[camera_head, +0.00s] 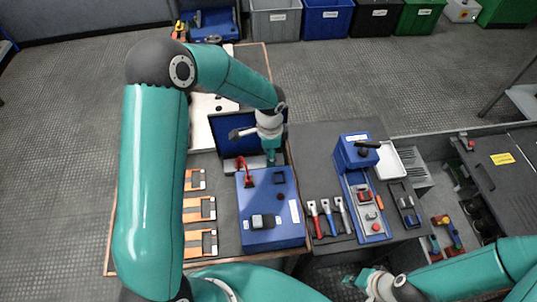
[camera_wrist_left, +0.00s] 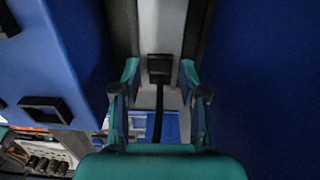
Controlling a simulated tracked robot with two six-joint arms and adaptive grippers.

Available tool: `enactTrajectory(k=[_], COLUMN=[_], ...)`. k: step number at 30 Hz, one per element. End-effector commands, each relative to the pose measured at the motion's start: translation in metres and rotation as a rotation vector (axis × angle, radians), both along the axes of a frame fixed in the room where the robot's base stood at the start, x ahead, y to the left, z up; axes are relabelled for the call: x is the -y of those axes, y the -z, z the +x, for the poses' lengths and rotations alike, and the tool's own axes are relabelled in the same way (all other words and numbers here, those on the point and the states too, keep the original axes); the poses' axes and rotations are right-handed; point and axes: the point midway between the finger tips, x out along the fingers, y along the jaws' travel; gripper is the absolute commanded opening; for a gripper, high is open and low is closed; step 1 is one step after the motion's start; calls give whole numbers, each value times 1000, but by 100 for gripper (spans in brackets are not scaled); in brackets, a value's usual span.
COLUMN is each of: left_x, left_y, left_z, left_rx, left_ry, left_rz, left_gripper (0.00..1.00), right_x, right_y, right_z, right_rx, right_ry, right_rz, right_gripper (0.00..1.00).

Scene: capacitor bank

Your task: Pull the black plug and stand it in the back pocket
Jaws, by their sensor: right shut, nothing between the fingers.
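My left gripper (camera_head: 271,158) points down just behind the blue box (camera_head: 270,238), in front of an upright blue panel (camera_head: 228,148). In the left wrist view its fingers (camera_wrist_left: 160,85) are apart. The black plug (camera_wrist_left: 159,67) sits on a grey strip between and beyond the fingertips, with a gap on each side. A black cable runs from it. The plug is hidden in the head view. A dark square pocket (camera_head: 279,177) is on the box top near its back edge. A dark square frame (camera_wrist_left: 45,108) shows on blue in the wrist view. My right gripper (camera_head: 362,278) is shut and empty.

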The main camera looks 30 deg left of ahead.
Motion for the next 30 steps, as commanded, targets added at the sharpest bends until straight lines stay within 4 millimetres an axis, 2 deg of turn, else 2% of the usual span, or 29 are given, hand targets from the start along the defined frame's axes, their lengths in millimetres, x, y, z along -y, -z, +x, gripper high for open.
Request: enactTrajectory(k=[1, 6, 7, 17, 30], left_x=[0, 0, 0, 0, 0], left_y=[0, 0, 0, -1, -17], left_z=[0, 0, 0, 0, 0], left_rx=[0, 0, 0, 0, 0], left_ry=[0, 0, 0, 1, 0], left_rz=[0, 0, 0, 0, 0], left_gripper=[30, 1, 0, 0, 0], right_x=[0, 0, 0, 0, 0], right_y=[0, 0, 0, -1, -13], right_z=[0, 0, 0, 0, 0], right_rx=[0, 0, 0, 0, 0], right_ry=[0, 0, 0, 0, 0], right_rz=[0, 0, 0, 0, 0], right_gripper=[0, 0, 0, 0, 0])
